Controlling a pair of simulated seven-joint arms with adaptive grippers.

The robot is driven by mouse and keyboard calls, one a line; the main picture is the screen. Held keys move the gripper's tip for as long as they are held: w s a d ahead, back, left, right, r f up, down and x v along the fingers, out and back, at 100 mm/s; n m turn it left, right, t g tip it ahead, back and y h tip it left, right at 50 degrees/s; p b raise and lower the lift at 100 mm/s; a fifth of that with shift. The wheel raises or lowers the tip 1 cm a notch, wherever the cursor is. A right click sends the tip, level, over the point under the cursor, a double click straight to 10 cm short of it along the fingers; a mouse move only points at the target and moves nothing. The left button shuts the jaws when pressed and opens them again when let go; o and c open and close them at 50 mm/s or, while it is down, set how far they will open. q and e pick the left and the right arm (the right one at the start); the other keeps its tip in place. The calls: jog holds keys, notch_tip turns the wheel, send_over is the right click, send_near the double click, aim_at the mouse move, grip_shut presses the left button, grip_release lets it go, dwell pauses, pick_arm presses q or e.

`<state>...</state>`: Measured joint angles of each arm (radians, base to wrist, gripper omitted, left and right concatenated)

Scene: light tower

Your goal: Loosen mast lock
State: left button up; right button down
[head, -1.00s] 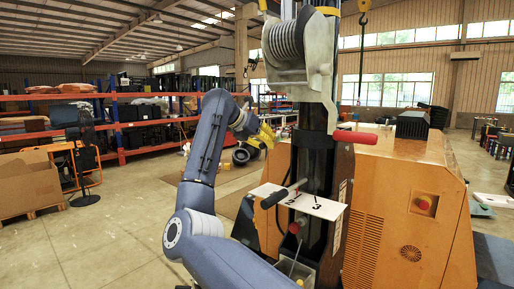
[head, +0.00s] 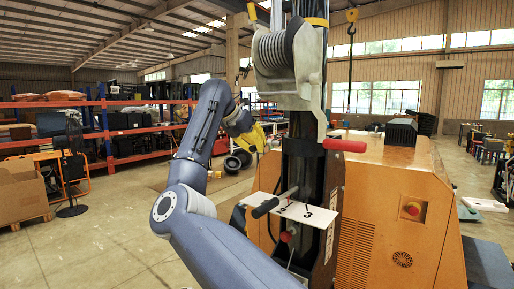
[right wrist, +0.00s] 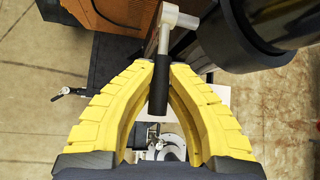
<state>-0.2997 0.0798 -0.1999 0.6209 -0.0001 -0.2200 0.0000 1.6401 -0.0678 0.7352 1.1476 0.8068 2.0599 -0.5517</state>
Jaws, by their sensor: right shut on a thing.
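A lever with a silver hub, silver rod and black grip (right wrist: 160,88) shows in the right wrist view, fixed beside the dark mast. My right gripper (right wrist: 159,76) has its yellow fingers on both sides of the black grip and is shut on it. In the head view the right gripper (head: 253,139) is to the left of the mast (head: 299,160), and the lever it holds cannot be made out. My left gripper is not in view.
A cable winch (head: 275,52) sits high on the mast, with a red handle (head: 344,145) below it. An orange cabinet (head: 385,215) stands right behind the mast.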

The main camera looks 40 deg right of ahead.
jog(key=c, duration=1.3)
grip_release()
jog(key=shift+s+d, duration=0.1)
jog(key=v, duration=1.2)
